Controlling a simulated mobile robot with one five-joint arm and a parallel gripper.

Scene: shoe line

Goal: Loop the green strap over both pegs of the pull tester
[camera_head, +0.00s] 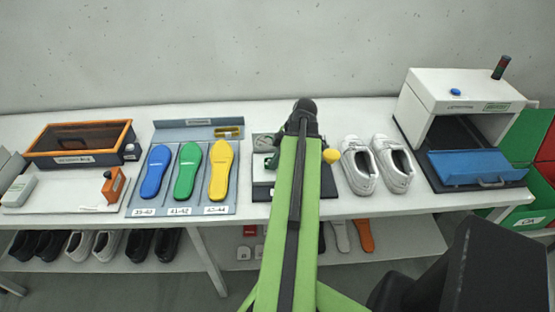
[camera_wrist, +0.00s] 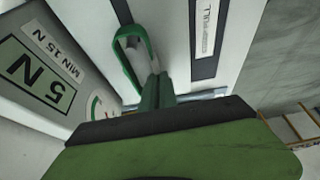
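The pull tester (camera_head: 263,170) is a white unit with a round gauge on a dark base, partly hidden behind my arm in the head view. In the wrist view its white face carries a "5 N" label (camera_wrist: 45,80). The green strap (camera_wrist: 121,44) forms a narrow loop reaching up from my gripper (camera_wrist: 156,88). The fingers look closed together on the strap's near end. A grey piece shows inside the loop; I cannot tell whether it is a peg or whether the strap is around it. In the head view my gripper is hidden behind my arm.
Left of the tester is a tray (camera_head: 139,208) with blue, green and yellow insoles. White shoes (camera_head: 358,166) and a white machine with a blue drawer (camera_head: 470,167) stand to the right. A yellow knob (camera_head: 331,156) shows beside my arm.

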